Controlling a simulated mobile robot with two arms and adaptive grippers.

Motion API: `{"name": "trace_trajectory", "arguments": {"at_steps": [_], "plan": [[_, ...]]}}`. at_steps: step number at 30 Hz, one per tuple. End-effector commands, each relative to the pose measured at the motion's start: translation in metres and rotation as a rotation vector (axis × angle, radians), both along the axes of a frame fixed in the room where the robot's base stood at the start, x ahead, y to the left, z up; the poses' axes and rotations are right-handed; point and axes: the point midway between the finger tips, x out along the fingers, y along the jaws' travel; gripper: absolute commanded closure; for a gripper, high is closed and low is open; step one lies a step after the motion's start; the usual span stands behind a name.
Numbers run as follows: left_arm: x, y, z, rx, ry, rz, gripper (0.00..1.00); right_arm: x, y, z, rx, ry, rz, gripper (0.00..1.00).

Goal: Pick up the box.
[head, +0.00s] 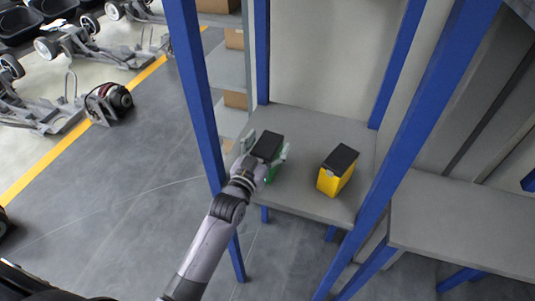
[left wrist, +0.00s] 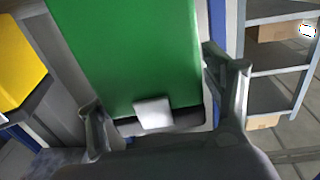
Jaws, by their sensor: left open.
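A green box with a black top (head: 267,145) stands on the grey shelf (head: 312,125) of a blue-framed rack. A yellow box with a black top (head: 337,172) stands on the same shelf to its right. My left gripper (head: 263,158) is open at the green box, with a finger on either side of it. In the left wrist view the green box (left wrist: 128,55) fills the middle, between the spread fingers (left wrist: 165,112). I cannot tell whether the fingers touch it. The yellow box (left wrist: 18,62) shows at the left edge there. My right gripper is not in view.
Blue rack posts (head: 196,90) stand left and right of the shelf. Another grey shelf (head: 465,225) lies to the right. Cardboard boxes (head: 235,99) sit on shelves behind. Wheeled chassis (head: 50,105) stand on the floor at left, beyond a yellow line.

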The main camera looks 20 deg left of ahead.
Motion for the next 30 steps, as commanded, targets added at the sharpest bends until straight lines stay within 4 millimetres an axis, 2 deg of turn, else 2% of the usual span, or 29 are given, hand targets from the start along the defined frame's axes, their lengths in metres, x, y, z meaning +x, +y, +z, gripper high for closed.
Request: {"name": "trace_trajectory", "arguments": {"at_steps": [6, 30], "plan": [[0.0002, -0.0002, -0.0006, 0.000, 0.000, 0.000, 0.27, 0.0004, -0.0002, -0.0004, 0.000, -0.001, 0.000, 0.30], [-0.0001, 0.0000, -0.0004, 0.000, 0.000, 0.000, 0.80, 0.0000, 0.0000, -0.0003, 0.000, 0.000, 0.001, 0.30]]}}
